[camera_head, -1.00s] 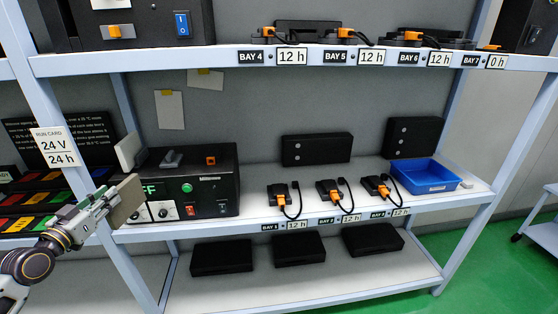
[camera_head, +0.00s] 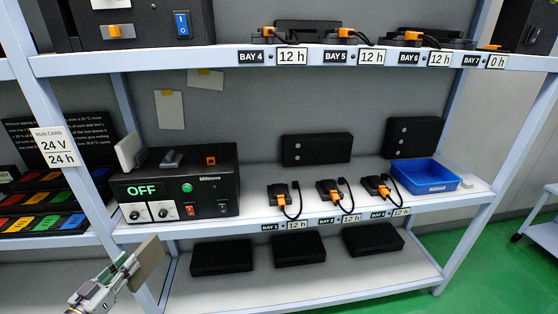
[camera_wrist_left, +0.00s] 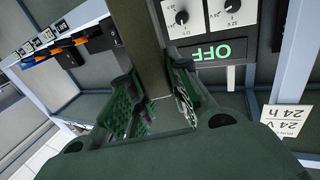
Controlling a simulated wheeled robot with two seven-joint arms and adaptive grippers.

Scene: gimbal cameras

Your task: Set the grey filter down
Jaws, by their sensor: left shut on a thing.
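The grey filter (camera_head: 151,258), a flat grey-brown slab, is held by my left gripper (camera_head: 129,268) in the head view. It is tilted, in front of the shelf's left post and below the middle shelf edge. In the left wrist view the slab (camera_wrist_left: 143,40) stands between the green finger pads of my left gripper (camera_wrist_left: 160,100), which is shut on it. Part of the slab is hidden by the fingers. It appears clear of the shelf. My right gripper is not in view.
The middle shelf (camera_head: 252,222) carries a black power unit (camera_head: 215,185) reading OFF, several bays with orange plugs, and a blue tray (camera_head: 424,177). A pale panel (camera_head: 130,151) stands beside the unit. Black boxes (camera_head: 222,257) lie on the lower shelf. A run card (camera_head: 55,147) hangs on the post.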

